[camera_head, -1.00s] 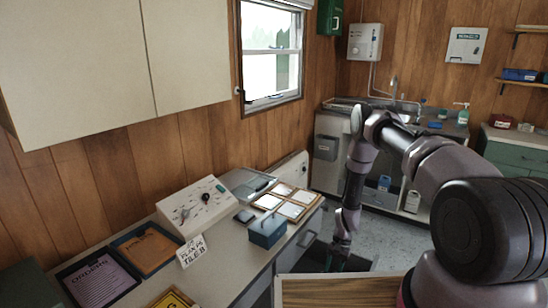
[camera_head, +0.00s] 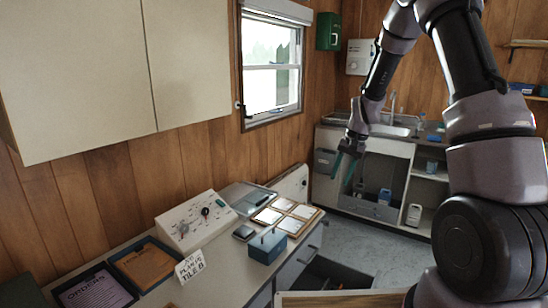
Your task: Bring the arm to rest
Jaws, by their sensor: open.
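My gripper (camera_head: 350,160) hangs in the air in front of the sink unit, pointing down with its jaws apart. Nothing shows between its fingers. My arm rises at the right of the picture, bends at the top edge and comes down to the gripper. The gripper is apart from the counter and the window.
The counter (camera_head: 222,269) at the left bears a blue box (camera_head: 267,246), a switch panel (camera_head: 196,219), framed tiles and trays. An open drawer (camera_head: 335,277) juts out below its right end. The sink unit (camera_head: 395,152) stands behind. Grey floor (camera_head: 397,245) is clear between them.

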